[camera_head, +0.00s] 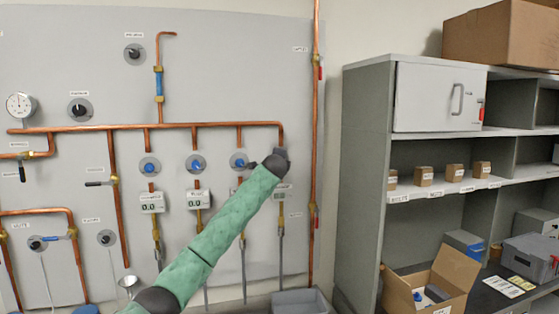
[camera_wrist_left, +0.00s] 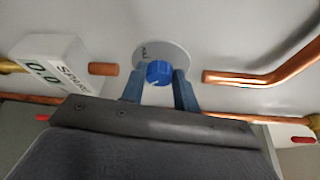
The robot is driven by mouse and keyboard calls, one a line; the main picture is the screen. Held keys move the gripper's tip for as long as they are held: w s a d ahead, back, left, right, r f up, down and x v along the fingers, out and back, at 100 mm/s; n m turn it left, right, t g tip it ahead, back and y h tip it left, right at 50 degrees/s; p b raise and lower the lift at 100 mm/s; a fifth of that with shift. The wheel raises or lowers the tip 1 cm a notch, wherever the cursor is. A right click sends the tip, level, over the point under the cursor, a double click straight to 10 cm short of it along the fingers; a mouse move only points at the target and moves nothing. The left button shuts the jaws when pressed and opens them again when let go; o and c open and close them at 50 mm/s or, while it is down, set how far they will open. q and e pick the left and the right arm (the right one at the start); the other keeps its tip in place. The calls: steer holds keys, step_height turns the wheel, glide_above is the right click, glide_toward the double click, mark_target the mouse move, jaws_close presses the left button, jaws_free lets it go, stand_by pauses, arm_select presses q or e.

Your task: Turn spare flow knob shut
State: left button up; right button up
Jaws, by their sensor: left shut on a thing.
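The spare flow knob (camera_wrist_left: 158,72) is a small blue knob on a round grey plate (camera_wrist_left: 176,53) in the left wrist view. My left gripper (camera_wrist_left: 158,86) is shut on it, with one dark blue finger on each side. A white meter box (camera_wrist_left: 52,62) beside it reads "SPARE" and 0.0. In the head view my left gripper (camera_head: 278,158) is at the wall panel, at the right end of the row of blue knobs. It hides the spare knob there. My right gripper is in neither view.
Other blue knobs (camera_head: 195,163) sit to the left, above white meters (camera_head: 198,199). Copper pipes (camera_head: 160,126) run across the panel, with a vertical pipe (camera_head: 316,130) right of my gripper. A grey shelf unit (camera_head: 360,180) and an open cardboard box (camera_head: 443,285) stand at the right.

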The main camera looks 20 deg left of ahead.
arm_select(q)
steer(key=shift+d, duration=0.1)
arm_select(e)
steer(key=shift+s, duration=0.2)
arm_select(q)
steer(key=o, duration=1)
steer(key=shift+w, duration=0.1)
steer(key=shift+c, duration=0.2)
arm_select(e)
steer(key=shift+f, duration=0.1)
arm_select(q)
steer(key=b+v, duration=0.4)
steer(key=v, duration=0.3)
steer(key=shift+s, duration=0.4)
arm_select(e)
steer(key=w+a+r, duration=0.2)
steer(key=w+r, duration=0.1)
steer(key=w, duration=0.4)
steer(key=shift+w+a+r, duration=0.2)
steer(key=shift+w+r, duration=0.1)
arm_select(q)
steer(key=shift+d, duration=0.1)
